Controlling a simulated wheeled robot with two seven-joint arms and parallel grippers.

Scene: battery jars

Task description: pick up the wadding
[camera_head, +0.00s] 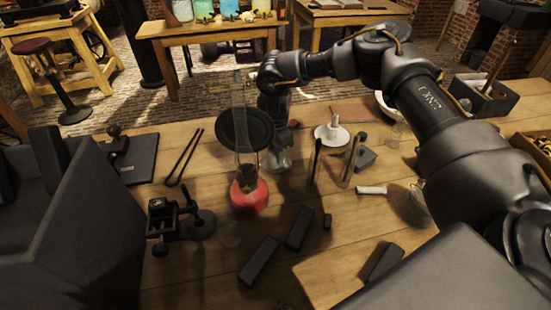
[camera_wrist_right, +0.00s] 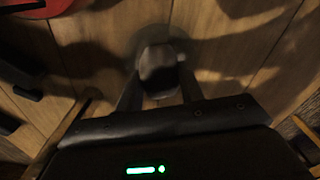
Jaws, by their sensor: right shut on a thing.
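My right gripper (camera_head: 276,148) points down at the middle of the table, just right of the red base (camera_head: 249,195) under a glass column. Clear glass shows around its tips in the head view. In the right wrist view the gripper (camera_wrist_right: 160,78) is shut on a rounded grey lump, apparently the wadding (camera_wrist_right: 158,66); shade hides its texture. A pale round patch lies behind it on the wood; I cannot tell if it is glass or shadow. My left gripper is not in view.
A black disc (camera_head: 246,130) on the glass column stands close left of the gripper. Two upright rods (camera_head: 314,162) and a white dish (camera_head: 332,136) are to the right. A white roll (camera_head: 372,190) and dark blocks (camera_head: 299,229) lie nearer. A black clamp (camera_head: 172,222) stands front left.

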